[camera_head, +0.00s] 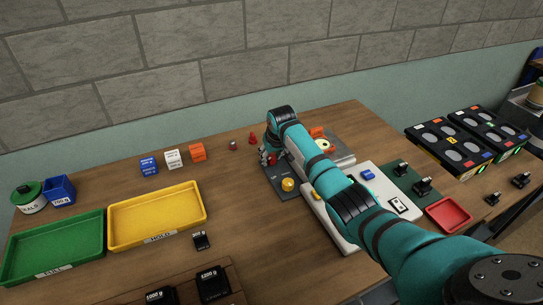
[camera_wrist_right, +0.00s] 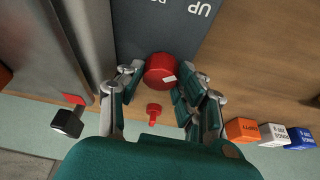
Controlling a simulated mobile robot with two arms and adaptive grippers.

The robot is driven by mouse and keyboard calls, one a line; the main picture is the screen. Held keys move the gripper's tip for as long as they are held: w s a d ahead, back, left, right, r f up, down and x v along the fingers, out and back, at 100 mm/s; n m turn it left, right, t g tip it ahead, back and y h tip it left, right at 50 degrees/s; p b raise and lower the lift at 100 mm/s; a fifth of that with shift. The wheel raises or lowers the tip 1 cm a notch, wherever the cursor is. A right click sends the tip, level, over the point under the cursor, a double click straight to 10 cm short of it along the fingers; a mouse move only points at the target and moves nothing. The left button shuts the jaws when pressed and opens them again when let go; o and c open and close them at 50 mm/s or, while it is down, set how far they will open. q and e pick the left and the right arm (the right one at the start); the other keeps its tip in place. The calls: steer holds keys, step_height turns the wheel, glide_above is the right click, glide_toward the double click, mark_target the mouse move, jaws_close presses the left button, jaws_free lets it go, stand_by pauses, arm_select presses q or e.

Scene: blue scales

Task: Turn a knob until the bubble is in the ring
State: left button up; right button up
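The round bubble level (camera_head: 323,144) shows pale yellow-green beside my right arm on the scale; it is too small to tell where its bubble sits. A yellow knob (camera_head: 287,184) stands on the dark plate (camera_head: 280,172) at the scale's near left. A red knob (camera_wrist_right: 160,70) with a white mark is by the plate's edge near the letters "UP" in the right wrist view. My right gripper (camera_head: 268,157) is over that far left corner. In the wrist view its fingers (camera_wrist_right: 160,88) stand open on both sides of the red knob, with small gaps. My left gripper is not in view.
Orange (camera_head: 197,152), white and blue cubes stand farther left. Green (camera_head: 60,245) and yellow (camera_head: 158,215) trays lie left. Black weights and a red tray (camera_head: 449,214) are right.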

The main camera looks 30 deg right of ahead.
steer(key=c, duration=0.4)
steer(key=shift+c, duration=0.2)
steer(key=shift+a+r+m+h+p, duration=0.1)
steer(key=shift+m+h+p, duration=0.2)
steer(key=shift+m+p, duration=0.5)
steer(key=m, duration=0.2)
steer(key=shift+m+g+h+p, duration=0.3)
steer(key=shift+h+p, duration=0.1)
steer(key=shift+w+a+m+h+b, duration=0.1)
steer(key=shift+m+h+b, duration=0.25)
steer(key=shift+m, duration=0.85)
steer(key=shift+m+g+h+b, duration=0.45)
steer(key=shift+m+g+b, duration=0.4)
steer(key=shift+m, duration=0.75)
